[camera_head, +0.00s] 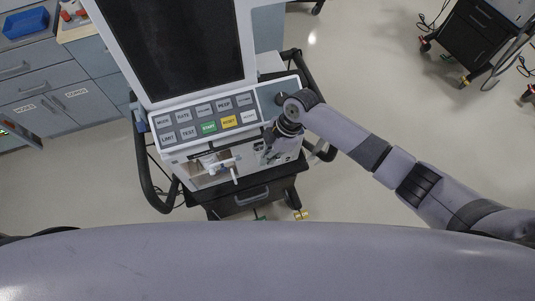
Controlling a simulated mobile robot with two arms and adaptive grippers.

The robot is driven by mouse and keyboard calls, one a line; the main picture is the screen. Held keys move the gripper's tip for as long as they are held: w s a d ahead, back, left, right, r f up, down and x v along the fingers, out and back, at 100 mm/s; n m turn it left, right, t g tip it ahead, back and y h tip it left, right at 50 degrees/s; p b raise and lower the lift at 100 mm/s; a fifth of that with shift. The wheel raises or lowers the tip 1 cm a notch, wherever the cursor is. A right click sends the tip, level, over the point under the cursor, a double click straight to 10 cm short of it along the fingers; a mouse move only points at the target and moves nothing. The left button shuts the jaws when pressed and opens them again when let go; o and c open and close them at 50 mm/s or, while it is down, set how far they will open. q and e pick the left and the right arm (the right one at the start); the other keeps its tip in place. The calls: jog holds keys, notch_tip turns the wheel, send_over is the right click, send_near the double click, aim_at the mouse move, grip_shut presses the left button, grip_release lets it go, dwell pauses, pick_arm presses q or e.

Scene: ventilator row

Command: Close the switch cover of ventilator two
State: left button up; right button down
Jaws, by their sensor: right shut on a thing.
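The ventilator (245,94) stands in front of me on a black cart, with a large dark screen above a panel of labelled buttons. My right gripper (272,152) points down at the right part of its front, below the button panel. Its fingers are small and dark here, and they are shut on a part there that looks like the switch cover. The gripper mostly hides this part, so the cover's angle cannot be told. My left gripper is not in view.
A white fitting with a handle (231,166) sticks out of the ventilator's front, left of my right gripper. Black side rails (146,172) flank the cart. Grey drawers (55,85) stand at the left, another dark cart (473,38) at the upper right. Open floor lies between.

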jog(key=shift+s+f, duration=0.1)
notch_tip(320, 180, down, 10)
jog(key=w+n+t+y+b, duration=0.2)
jog(key=n+t+y+b, duration=0.2)
jog(key=t+b, duration=1.1)
jog(key=shift+a+n+t+y+b, duration=0.35)
jog(key=shift+y+b, duration=1.55)
jog(key=shift+b, duration=4.7)
jog(key=shift+r, duration=0.2)
jog(key=c, duration=1.8)
grip_release()
jog(key=shift+w, duration=0.1)
jog(key=shift+o, duration=0.2)
